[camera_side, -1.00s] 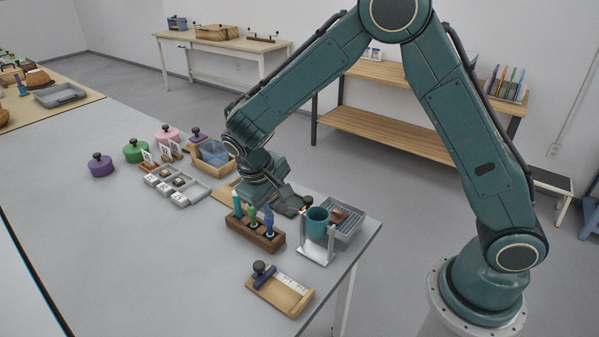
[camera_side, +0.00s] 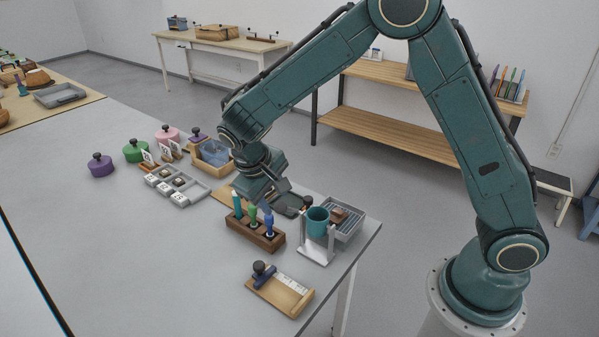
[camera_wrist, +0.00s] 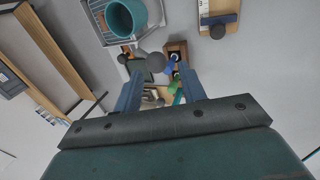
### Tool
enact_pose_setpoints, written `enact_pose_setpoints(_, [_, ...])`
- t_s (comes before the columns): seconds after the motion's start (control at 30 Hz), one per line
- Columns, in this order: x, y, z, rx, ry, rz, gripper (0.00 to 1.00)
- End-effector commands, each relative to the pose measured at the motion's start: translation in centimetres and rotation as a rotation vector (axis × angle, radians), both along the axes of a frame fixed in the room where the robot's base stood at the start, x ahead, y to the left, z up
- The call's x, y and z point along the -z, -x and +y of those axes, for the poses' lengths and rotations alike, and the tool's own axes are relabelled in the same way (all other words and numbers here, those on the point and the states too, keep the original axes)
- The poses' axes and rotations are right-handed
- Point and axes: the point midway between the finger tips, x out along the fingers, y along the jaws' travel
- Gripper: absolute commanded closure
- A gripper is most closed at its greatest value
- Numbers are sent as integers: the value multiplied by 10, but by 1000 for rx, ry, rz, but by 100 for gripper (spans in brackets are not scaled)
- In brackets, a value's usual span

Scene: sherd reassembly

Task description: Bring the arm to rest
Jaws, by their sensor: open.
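My gripper (camera_side: 284,194) hangs over the table behind the wooden tool block, pointing down. In the wrist view my gripper (camera_wrist: 160,82) has its two blue fingers spread apart. I see nothing clearly held between them; small dark and grey shapes and part of a wooden board lie below and beyond the fingers. In the side view the arm itself hides part of the table under the wrist.
The tool block (camera_side: 250,236) holds teal, green and blue tools upright. A teal cup (camera_side: 317,221) sits in a white stand near the table edge, before a grey rack (camera_side: 350,229). A wooden board (camera_side: 284,296) lies in front. Lidded pots and a grey tray (camera_side: 200,190) stand left.

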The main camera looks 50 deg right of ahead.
Motion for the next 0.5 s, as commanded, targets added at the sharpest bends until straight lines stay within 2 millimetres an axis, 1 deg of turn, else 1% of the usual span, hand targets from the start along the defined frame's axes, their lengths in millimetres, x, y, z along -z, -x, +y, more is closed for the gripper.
enact_pose_setpoints(0.17, [-8, 2, -2, 2, -12, -9, 59])
enact_pose_setpoints(0.27, [-18, 6, -6, 4, -27, -21, 59])
enact_pose_setpoints(0.37, [-33, 13, -11, 5, -50, -38, 59])
enact_pose_setpoints(0.5, [-58, 26, -19, 7, -89, -71, 59])
